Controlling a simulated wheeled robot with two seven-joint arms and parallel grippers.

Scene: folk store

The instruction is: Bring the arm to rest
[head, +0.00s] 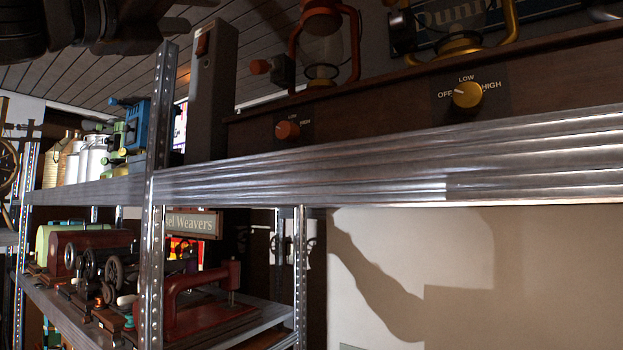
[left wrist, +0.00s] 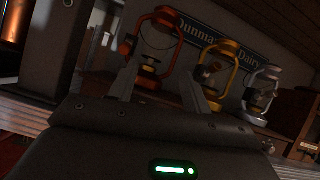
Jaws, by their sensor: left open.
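My left gripper (left wrist: 161,66) shows in the left wrist view with its two fingers spread apart and nothing between them. Beyond the fingers stand an orange-red lantern (left wrist: 159,35) and a yellow lantern (left wrist: 232,62); the gripper appears apart from both. In the head view, a dark part of my arm (head: 95,25) crosses the top left corner, and no fingertips can be made out there. My right gripper is in neither view.
A metal shelf edge (head: 400,165) crosses the head view. Above it is a wooden stand with an orange knob (head: 287,130) and a yellow knob (head: 467,95). A metal upright (head: 158,150) stands left. Sewing machines (head: 205,295) fill the lower shelf. A silver lantern (left wrist: 259,92) stands right.

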